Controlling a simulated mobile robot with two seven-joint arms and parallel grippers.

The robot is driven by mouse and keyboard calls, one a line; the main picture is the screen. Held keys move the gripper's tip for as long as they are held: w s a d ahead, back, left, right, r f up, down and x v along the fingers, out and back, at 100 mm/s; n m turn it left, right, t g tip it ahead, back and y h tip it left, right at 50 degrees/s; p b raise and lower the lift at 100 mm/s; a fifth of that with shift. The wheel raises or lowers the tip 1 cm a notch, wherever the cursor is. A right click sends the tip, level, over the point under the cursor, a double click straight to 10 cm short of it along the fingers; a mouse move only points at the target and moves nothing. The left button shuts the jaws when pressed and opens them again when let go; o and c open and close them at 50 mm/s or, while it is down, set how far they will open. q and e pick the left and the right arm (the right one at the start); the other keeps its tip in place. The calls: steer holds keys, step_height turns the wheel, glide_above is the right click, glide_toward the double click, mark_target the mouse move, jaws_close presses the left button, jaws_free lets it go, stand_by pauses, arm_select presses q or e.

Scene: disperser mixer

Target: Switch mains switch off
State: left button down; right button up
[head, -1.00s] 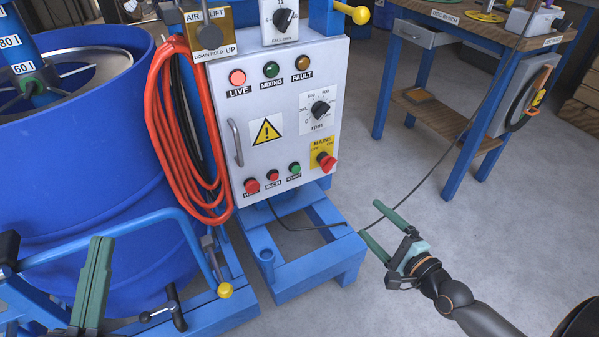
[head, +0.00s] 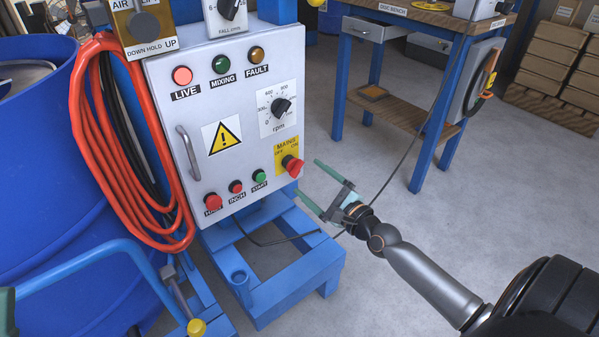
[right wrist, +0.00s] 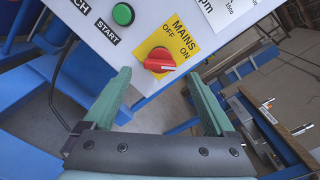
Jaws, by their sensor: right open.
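The mains switch (head: 292,166) is a red rotary knob on a yellow plate (head: 281,148) marked MAINS, OFF and ON, at the lower right of the grey control panel. In the right wrist view the knob (right wrist: 160,61) shows a white mark towards its right end, on the ON side. My right gripper (head: 307,177) is open and empty, just in front of and right of the knob. In the right wrist view the knob appears between the two green fingers (right wrist: 158,73), with no contact visible. Only a sliver of my left gripper (head: 6,311) shows at the left edge.
The green START button (head: 260,177), INCH button (head: 236,187) and another red button (head: 212,202) sit left of the switch. An orange hose (head: 95,150) hangs on the panel's left. A blue base frame (head: 300,275) stands below. A blue workbench (head: 429,160) is behind; the floor between is clear.

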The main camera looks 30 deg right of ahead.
mark_target(300, 171)
arm_select(q)
steer(key=shift+d+f+b, duration=0.1)
steer(key=shift+f+b, duration=0.4)
steer(key=shift+f, duration=0.2)
arm_select(e)
steer(key=shift+w+a, duration=0.2)
steer(key=shift+w, duration=2.3)
steer(key=c, duration=1.4)
